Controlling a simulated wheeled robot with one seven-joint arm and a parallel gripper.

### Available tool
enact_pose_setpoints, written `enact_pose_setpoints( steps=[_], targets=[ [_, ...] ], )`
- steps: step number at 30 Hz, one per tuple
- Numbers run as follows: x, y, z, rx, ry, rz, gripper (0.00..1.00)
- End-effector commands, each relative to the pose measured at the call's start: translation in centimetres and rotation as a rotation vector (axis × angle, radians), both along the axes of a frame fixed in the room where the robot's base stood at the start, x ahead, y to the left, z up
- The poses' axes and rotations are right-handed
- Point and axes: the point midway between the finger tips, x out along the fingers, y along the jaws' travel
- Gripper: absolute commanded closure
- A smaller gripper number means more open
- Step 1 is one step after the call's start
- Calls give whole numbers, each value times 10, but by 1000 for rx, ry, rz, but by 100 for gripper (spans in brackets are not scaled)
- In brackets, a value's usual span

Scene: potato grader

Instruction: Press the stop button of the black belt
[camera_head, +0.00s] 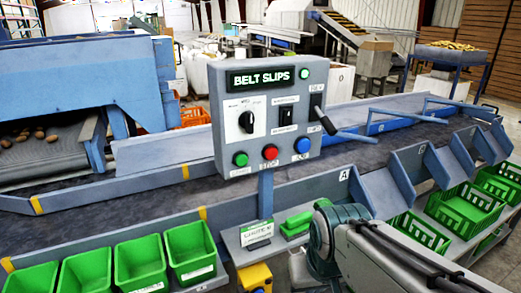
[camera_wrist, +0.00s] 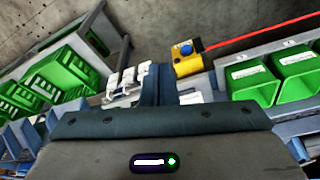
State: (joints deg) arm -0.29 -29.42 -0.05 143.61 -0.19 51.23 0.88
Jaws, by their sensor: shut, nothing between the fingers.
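A grey control panel (camera_head: 268,112) stands on a post in front of the black belt (camera_head: 120,205), which runs across behind and below it. Its display (camera_head: 262,78) reads "BELT SLIPS". A row of a green button (camera_head: 240,159), a red button (camera_head: 270,152) and a blue button (camera_head: 302,145) lies along the panel's lower part; their small labels are unreadable. Above them are a black knob (camera_head: 246,121), a black switch (camera_head: 286,116) and a black lever (camera_head: 322,118). My gripper (camera_wrist: 158,72) is shut and empty in the wrist view. In the head view my arm is below and right of the panel, apart from the buttons.
Green bins (camera_head: 138,264) line the front left, and green crates (camera_head: 468,208) stand at right. A yellow box (camera_head: 256,277) with a button sits below the panel; it also shows in the wrist view (camera_wrist: 187,63), with a red line (camera_wrist: 265,31) beside it. Slanted blue dividers (camera_head: 398,178) flank the belt.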

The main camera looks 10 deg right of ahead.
Motion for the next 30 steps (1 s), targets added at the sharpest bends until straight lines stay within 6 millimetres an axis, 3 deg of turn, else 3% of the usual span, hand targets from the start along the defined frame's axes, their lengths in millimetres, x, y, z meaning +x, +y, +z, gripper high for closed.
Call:
enact_pose_setpoints(
  steps=[5,8,15,18,21,25,30],
  targets=[
    [3,0,1,5,-5,-5,100],
    [24,3,9,42,-44,-32,100],
    [133,2,61,229,-264,-198,100],
    [174,-5,83,294,-353,-268,100],
    [202,-12,99,337,-418,-317,100],
    [219,-18,110,364,-459,-350,100],
    [221,-18,113,367,-467,-353,100]
  ],
)
